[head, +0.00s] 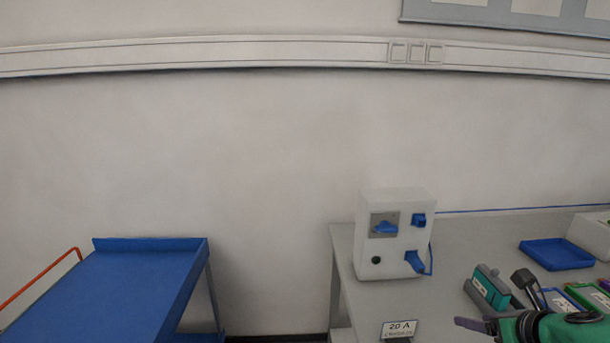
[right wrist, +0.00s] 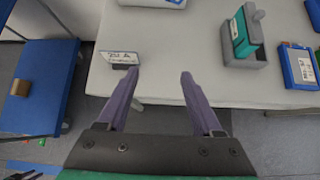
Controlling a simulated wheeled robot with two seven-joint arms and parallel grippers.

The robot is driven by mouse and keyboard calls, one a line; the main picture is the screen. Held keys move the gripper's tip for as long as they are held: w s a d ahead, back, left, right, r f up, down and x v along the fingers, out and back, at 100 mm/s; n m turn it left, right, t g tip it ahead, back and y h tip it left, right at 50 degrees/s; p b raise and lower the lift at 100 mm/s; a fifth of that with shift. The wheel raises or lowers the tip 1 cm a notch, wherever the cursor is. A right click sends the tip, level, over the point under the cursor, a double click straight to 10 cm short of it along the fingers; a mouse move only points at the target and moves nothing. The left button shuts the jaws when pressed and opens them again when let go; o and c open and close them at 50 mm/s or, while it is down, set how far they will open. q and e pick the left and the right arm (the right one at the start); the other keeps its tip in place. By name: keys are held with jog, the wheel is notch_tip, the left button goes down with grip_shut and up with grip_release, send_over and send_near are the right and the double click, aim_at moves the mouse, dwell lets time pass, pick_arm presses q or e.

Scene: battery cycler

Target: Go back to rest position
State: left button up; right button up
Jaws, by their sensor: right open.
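My right gripper (right wrist: 160,73) is open in the right wrist view, with nothing between its two purple fingers. It hangs over the front edge of the grey table (right wrist: 165,60). In the head view only one purple fingertip and the green wrist of my right gripper (head: 472,324) show, low at the right corner.
A white box with blue switches (head: 395,275) stands on the table behind a "20 A" sign (head: 399,329). A teal block in a grey holder (head: 490,287) and a blue tray (head: 557,254) are to the right. A blue cart (head: 130,285) stands left, with a floor gap between.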

jog(key=a+f+m+y, duration=0.1)
jog(key=a+f+m, duration=0.2)
jog(key=a+m, duration=0.25)
jog(key=w+a+f+m, duration=0.1)
jog(key=a+f+m, duration=0.2)
jog(key=a+m, duration=0.3)
jog(key=a+f+m+y, duration=0.1)
jog(key=a+f+m, duration=0.2)
jog(key=a+m, duration=0.35)
jog(key=s+d+f+m+g+h, duration=0.25)
jog(key=s+f+m+g, duration=0.5)
jog(key=s+m, duration=0.7)
notch_tip(320, 180, down, 26)
jog(key=s+d, duration=0.1)
jog(key=s, duration=0.2)
pick_arm(q)
jog(key=shift+w+d, duration=0.1)
jog(key=shift+w, duration=0.75)
pick_arm(e)
jog(key=s+d+f, duration=0.3)
jog(key=s+f, duration=1)
jog(key=s, duration=0.2)
jog(key=shift+s+g, duration=0.4)
jog(key=shift+g, duration=0.05)
